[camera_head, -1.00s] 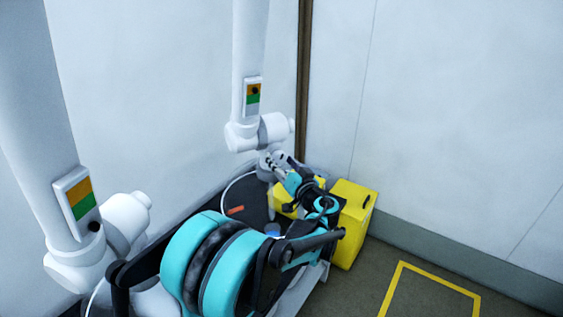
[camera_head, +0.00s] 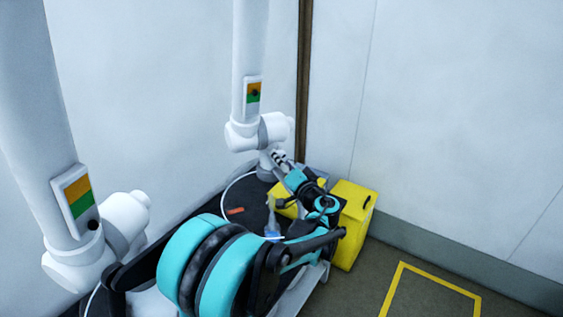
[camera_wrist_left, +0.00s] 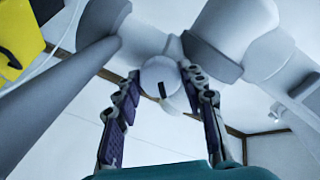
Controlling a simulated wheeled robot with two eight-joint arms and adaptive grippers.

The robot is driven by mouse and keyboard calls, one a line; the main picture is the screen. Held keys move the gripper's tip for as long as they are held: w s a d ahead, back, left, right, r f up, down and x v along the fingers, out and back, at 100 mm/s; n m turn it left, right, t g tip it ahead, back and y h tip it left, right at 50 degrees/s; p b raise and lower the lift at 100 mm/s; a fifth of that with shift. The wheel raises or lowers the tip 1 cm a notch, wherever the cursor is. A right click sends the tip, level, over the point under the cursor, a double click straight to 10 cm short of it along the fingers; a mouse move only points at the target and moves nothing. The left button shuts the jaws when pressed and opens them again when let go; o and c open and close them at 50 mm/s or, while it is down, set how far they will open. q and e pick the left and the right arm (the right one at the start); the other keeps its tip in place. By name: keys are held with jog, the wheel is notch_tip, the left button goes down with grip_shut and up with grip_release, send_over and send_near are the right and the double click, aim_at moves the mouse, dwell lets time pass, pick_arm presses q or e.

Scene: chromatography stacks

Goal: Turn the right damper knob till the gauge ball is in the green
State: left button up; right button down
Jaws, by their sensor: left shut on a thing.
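The right damper knob (camera_wrist_left: 160,80) is white and round with a dark mark. In the left wrist view it sits between the fingertips of my left gripper (camera_wrist_left: 162,74), which is shut on it. In the head view this gripper (camera_head: 277,157) meets the underside of the right white duct joint (camera_head: 258,132), and the knob is hard to make out. The right gauge (camera_head: 253,96) has orange above green. Its dark ball (camera_head: 254,93) is close to the border of the two colours. My right gripper is out of view.
A left duct (camera_head: 85,265) carries its own gauge (camera_head: 76,200), its dark ball below the green. Under my arm are a dark surface (camera_head: 248,195) with an orange-red item (camera_head: 236,211) and a blue-capped item (camera_head: 272,228). A yellow bin (camera_head: 353,215) stands at right.

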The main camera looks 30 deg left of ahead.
pick_arm(q)
jog(key=o, duration=1.2)
jog(key=shift+c, duration=0.2)
jog(key=v, duration=1.2)
